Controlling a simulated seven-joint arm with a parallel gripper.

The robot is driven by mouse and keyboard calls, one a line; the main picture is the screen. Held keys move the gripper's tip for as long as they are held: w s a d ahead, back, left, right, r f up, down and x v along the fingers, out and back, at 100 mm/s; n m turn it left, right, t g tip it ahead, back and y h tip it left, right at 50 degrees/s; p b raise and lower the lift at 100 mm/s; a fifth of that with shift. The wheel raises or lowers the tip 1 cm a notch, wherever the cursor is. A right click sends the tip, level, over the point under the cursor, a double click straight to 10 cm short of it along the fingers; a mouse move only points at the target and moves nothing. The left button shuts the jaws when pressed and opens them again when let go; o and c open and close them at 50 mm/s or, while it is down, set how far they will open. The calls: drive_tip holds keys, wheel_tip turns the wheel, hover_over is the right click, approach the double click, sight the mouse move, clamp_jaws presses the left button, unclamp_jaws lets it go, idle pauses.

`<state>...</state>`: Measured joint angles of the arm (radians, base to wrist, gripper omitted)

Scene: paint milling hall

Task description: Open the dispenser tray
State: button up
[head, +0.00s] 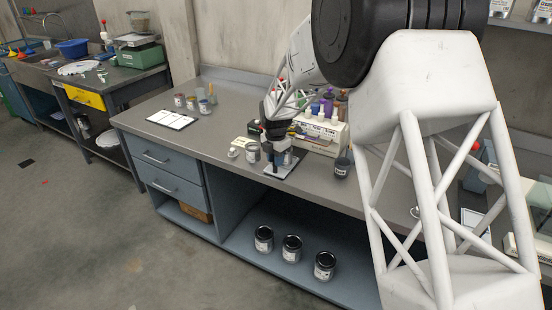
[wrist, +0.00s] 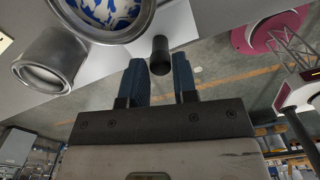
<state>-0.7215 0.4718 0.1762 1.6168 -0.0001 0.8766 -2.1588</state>
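The dispenser (head: 318,137) is a cream box with several bottles on top, standing on the grey workbench. A pale flat plate (head: 291,168), apparently its tray, lies in front of it under my gripper; the gripper hides much of it. In the wrist view, a pale panel (wrist: 184,22) carries a round vessel of blue and white paint (wrist: 108,8). A short black knob (wrist: 160,55) stands out near the panel's edge. My gripper (wrist: 160,62) is open, its two blue fingers on either side of the knob, with gaps showing. In the head view my gripper (head: 281,160) points down at the plate.
A metal can (head: 253,153) stands close left of my gripper, also in the wrist view (wrist: 45,62). A dark labelled can (head: 342,167) is to the right. A clipboard (head: 172,119) and small jars lie further left. The bench front left is clear.

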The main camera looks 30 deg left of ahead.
drive_tip(key=o, duration=0.3)
drive_tip(key=shift+o, duration=0.2)
drive_tip(key=shift+r, duration=0.15)
drive_tip(key=shift+r, duration=3.7)
drive_tip(key=shift+r, duration=0.1)
